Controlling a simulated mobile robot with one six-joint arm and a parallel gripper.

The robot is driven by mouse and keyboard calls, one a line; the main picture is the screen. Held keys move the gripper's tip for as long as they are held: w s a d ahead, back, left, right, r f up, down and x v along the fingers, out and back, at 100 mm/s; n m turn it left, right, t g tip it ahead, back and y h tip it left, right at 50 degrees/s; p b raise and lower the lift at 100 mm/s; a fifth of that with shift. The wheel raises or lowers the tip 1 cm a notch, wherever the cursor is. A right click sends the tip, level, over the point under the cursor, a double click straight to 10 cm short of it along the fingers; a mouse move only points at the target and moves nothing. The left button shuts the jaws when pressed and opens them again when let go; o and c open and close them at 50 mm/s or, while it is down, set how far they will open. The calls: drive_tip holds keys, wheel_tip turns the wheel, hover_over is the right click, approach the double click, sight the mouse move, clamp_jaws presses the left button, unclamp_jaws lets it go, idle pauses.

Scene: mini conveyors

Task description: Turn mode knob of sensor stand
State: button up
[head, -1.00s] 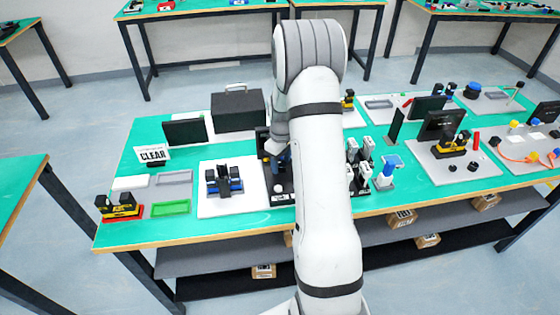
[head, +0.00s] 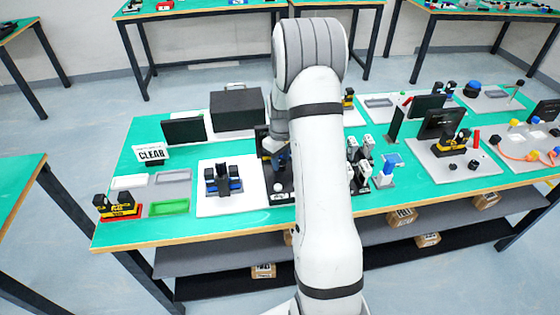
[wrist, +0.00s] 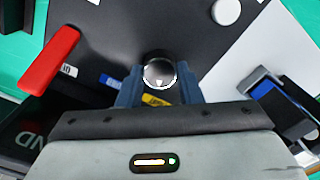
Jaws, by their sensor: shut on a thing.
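In the wrist view, the mode knob (wrist: 159,73) is a round silver-and-black dial with a small white pointer mark, on a dark panel (wrist: 135,28). My gripper (wrist: 160,83) has its blue-grey fingers on either side of the knob and is shut on it. A yellow label sits just below the knob, partly covered by the gripper, and a blue label is to its left. In the head view my arm covers most of the stand, and the knob is hidden; part of the dark stand (head: 284,186) shows left of the arm.
A red lever (wrist: 49,60) lies left of the knob, and a white round button (wrist: 226,11) is at upper right. A black and blue device (wrist: 280,105) is to the right. In the head view, a black case (head: 238,108) and a CLEAR sign (head: 151,153) stand left on the bench.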

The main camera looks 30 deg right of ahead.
sight(281, 162)
drive_tip(key=m+b, duration=0.2)
drive_tip(key=m, duration=0.4)
drive_tip(key=shift+b, duration=0.3)
drive_tip(key=m+b, duration=0.1)
drive_tip(key=m, duration=0.5)
drive_tip(key=shift+d, duration=0.1)
idle(0.3)
drive_tip(key=o, duration=1)
drive_tip(key=shift+c, duration=0.2)
drive_tip(key=shift+r+b, duration=0.4)
drive_tip(key=shift+r, duration=3.5)
